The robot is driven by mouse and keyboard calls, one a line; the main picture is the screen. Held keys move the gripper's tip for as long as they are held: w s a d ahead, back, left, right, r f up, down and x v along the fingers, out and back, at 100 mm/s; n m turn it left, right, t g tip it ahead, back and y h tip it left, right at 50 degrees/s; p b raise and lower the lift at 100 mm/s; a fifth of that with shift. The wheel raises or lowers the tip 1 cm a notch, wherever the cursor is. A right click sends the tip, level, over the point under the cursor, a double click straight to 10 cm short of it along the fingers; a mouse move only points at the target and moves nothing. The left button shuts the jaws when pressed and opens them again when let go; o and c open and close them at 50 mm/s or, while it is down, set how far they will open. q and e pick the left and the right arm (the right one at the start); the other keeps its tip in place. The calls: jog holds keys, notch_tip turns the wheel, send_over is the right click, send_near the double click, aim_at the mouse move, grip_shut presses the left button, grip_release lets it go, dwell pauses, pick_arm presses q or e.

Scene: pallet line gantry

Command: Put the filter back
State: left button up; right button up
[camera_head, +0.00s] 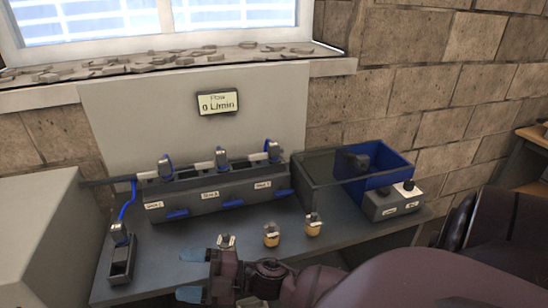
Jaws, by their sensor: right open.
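No part in view is clearly marked as the filter. A long grey housing (222,199) with three labelled bays and blue handles stands behind. Three grey heads with blue hoses sit along its top. My left gripper is not in view.
A dark slotted holder (122,270) with a grey connector and blue hose stands at the table's left. A wall display (217,102) reads 0 L/min.

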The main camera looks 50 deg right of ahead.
jog(key=s+d+f+m+g+h, duration=0.1)
jog(key=s+d+f+m+h, duration=0.4)
jog(key=s+f+m+h, duration=0.2)
jog(key=s+d+f+m+g+h, duration=0.1)
jog(key=s+d+f+m+h, duration=0.4)
jog(key=f+m+h, duration=0.3)
notch_tip(320, 180, down, 4)
jog(key=s+m, duration=0.1)
jog(key=m, duration=0.4)
jog(key=shift+s+f+m+g, duration=0.15)
jog(key=shift+s+m+g, duration=0.15)
jog(key=shift+s+g, duration=0.1)
